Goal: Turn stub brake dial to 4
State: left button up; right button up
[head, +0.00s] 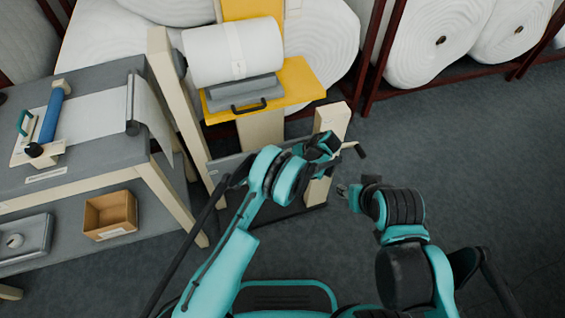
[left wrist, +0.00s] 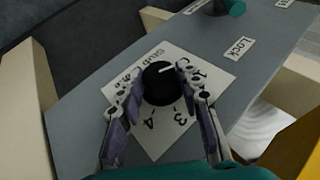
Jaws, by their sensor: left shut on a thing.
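The stub brake dial is a round black knob (left wrist: 160,84) on a white number card (left wrist: 160,140) fixed to a grey panel. Its white pointer line points to the upper right, away from the 3 and 4 printed at the lower side of the card. My left gripper (left wrist: 161,100) is shut on the knob, with one finger on each side; it also shows in the head view (head: 325,145), where it hides the dial. My right gripper (head: 346,191) hangs over the floor, apart from the stand; its fingers are too small to read.
A Lock label (left wrist: 239,48) and a teal-ended handle (left wrist: 233,8) are farther along the panel. A crank handle (head: 356,150) sticks out right of the post. A wadding roll (head: 233,52) rests above a yellow shelf (head: 296,86). The floor at right is clear.

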dwell(0.4)
pick_arm(q)
jog(key=o, duration=1.2)
jog(key=shift+c, duration=0.2)
jog(key=v, duration=1.2)
jog(key=shift+w, duration=0.1)
